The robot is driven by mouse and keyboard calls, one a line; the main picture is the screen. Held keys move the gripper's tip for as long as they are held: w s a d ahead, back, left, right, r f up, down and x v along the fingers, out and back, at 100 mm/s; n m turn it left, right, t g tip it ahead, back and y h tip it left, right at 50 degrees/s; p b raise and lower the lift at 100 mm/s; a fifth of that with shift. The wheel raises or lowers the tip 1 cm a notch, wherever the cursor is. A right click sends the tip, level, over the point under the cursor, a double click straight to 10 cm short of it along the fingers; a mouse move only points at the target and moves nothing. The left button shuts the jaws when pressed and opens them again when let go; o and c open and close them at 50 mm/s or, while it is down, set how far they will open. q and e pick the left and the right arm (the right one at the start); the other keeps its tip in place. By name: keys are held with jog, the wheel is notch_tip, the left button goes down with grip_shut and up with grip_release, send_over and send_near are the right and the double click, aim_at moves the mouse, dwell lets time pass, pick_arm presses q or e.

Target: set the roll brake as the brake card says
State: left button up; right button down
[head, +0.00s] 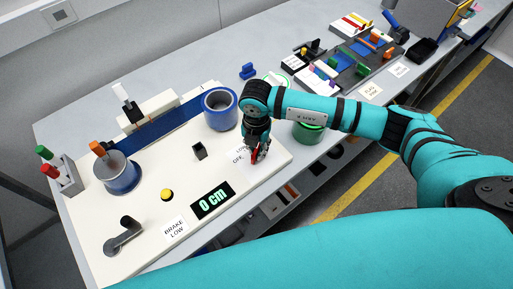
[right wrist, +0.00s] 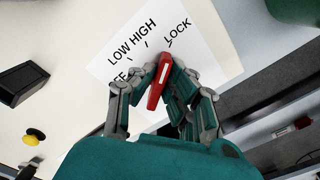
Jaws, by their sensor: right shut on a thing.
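The brake card (head: 174,227) reads "BRAKE LOW" and lies at the front of the cream panel. The roll brake's red lever (right wrist: 158,86) stands on a white label (right wrist: 205,60) marked with LOW, HIGH, LOCK and a partly hidden word ending in F. My right gripper (head: 257,155) is shut on the red lever, which also shows in the right wrist view between my fingers (right wrist: 163,92). The lever's upper end lies near the LOCK tick, but I cannot tell which end is the pointer. My left gripper is not in view.
A display (head: 212,200) reads "0 cm". A crank (head: 123,236), a yellow button (head: 167,195), a black block (head: 199,151) and a blue roll (head: 220,109) are on the panel (head: 150,205). A green container (head: 308,132) stands beyond the panel, to the right.

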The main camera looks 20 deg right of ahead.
jog(key=shift+w+f+n+b, duration=0.1)
jog(key=shift+f+n+b, duration=0.1)
jog(key=shift+n+b, duration=0.45)
jog(key=n+b, duration=0.3)
jog(key=b, duration=0.1)
jog(key=n+b, duration=0.8)
jog(key=shift+a, duration=0.35)
jog(key=shift+r+n+b, duration=0.2)
jog(key=shift+n+b, duration=1.15)
jog(key=shift+b, duration=0.15)
jog(key=c, duration=1.4)
grip_release()
notch_tip(320, 180, up, 12)
jog(key=shift+r, duration=0.1)
